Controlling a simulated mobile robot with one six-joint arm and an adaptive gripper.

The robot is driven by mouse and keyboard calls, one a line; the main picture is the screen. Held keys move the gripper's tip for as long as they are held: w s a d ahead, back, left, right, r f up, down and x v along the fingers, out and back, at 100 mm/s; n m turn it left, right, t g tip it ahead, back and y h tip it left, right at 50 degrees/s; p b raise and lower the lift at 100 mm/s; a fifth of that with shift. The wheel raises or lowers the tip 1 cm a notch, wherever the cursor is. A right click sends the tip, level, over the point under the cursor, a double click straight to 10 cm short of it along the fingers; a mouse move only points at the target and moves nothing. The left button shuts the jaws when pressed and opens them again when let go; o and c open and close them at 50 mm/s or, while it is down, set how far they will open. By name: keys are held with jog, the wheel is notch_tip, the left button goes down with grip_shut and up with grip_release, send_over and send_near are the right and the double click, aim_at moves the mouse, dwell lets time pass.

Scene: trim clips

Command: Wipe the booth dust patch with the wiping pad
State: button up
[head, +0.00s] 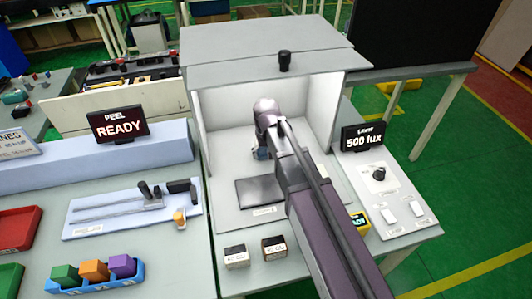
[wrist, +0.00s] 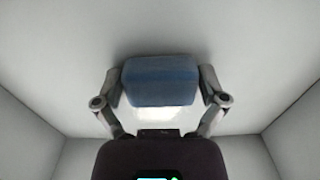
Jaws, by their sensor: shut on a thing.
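The wiping pad (wrist: 160,82) is a blue block in the wrist view. My gripper (wrist: 160,90) is shut on it, with one finger at each end. In the head view my gripper (head: 262,150) is inside the white booth (head: 220,110), and a bit of blue shows at its tip. My arm hides part of the booth floor. I cannot make out a dust patch in either view. A bright area shows just below the pad in the wrist view. I cannot tell whether the pad touches a surface.
A dark mat (head: 258,192) lies at the front of the booth. Two small boxes (head: 236,257) (head: 274,248) stand near the table's front edge. A lux display (head: 364,138) and a switch panel (head: 385,190) are on the right. The booth walls and roof closely surround my arm.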

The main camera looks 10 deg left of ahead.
jog(key=shift+f, duration=0.15)
dwell(0.3)
jog(key=shift+w+a, duration=0.35)
jog(key=shift+w, duration=0.45)
jog(key=shift+w+a, duration=0.35)
jog(key=shift+w, duration=0.45)
jog(key=shift+w+a, duration=0.35)
jog(key=shift+w, duration=0.45)
jog(key=shift+w+a, duration=0.35)
jog(key=shift+w, duration=0.4)
jog(key=shift+w, duration=0.1)
jog(key=shift+w+a, duration=0.35)
jog(key=shift+w, duration=0.45)
jog(key=shift+w+a, duration=0.35)
jog(key=shift+w, duration=0.4)
